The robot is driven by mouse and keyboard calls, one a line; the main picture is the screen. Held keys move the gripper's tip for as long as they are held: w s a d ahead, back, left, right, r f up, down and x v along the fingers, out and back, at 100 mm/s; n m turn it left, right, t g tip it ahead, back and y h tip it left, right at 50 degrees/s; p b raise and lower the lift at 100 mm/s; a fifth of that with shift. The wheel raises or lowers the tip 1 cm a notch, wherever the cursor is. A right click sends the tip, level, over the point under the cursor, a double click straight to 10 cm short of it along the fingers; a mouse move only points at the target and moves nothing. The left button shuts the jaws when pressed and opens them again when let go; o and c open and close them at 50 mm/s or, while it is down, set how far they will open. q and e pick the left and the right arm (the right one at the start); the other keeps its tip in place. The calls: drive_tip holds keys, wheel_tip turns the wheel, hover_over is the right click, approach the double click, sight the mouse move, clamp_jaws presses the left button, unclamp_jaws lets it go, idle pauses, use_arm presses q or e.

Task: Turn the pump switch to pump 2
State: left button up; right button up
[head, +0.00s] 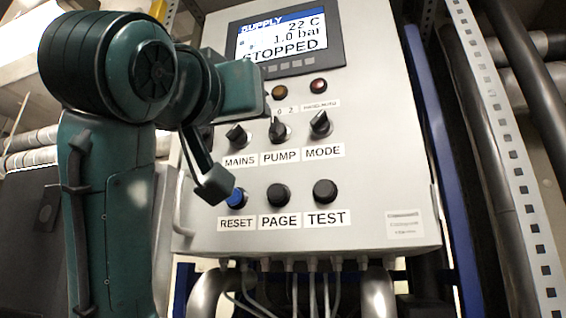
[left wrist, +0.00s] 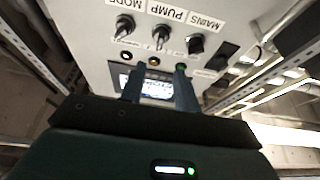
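The pump switch (head: 279,130) is a black knob above the PUMP label, between the mains switch (head: 237,134) and the mode switch (head: 320,123). Its pointer stands roughly upright, near the 0 mark; the 2 mark is to its right, and the mark on its left is hidden by my arm. The pump switch also shows in the left wrist view (left wrist: 160,36), which is upside down. My left gripper (left wrist: 159,70) is open and empty, its two fingers apart and short of the pump switch. One finger (head: 211,183) shows in the head view. My right gripper is out of view.
The display (head: 287,43) reads STOPPED. Reset (head: 237,197), page (head: 278,195) and test (head: 325,191) buttons sit below the switches. An amber lamp (head: 279,91) and a red lamp (head: 318,86) are above. A perforated metal post (head: 505,150) and pipes stand right of the cabinet.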

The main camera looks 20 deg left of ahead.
sight(273, 120)
use_arm(q)
drive_tip(key=p+x, duration=0.1)
drive_tip(key=x, duration=0.2)
drive_tip(key=p+x, duration=0.1)
drive_tip(key=x, duration=0.3)
drive_tip(key=p+x, duration=0.2)
drive_tip(key=x, duration=0.2)
drive_tip(key=shift+r, duration=0.4)
drive_tip(key=shift+w+r, duration=0.15)
drive_tip(key=shift+w, duration=0.45)
drive_tip(key=shift+c, duration=0.3)
drive_tip(key=c, duration=0.6)
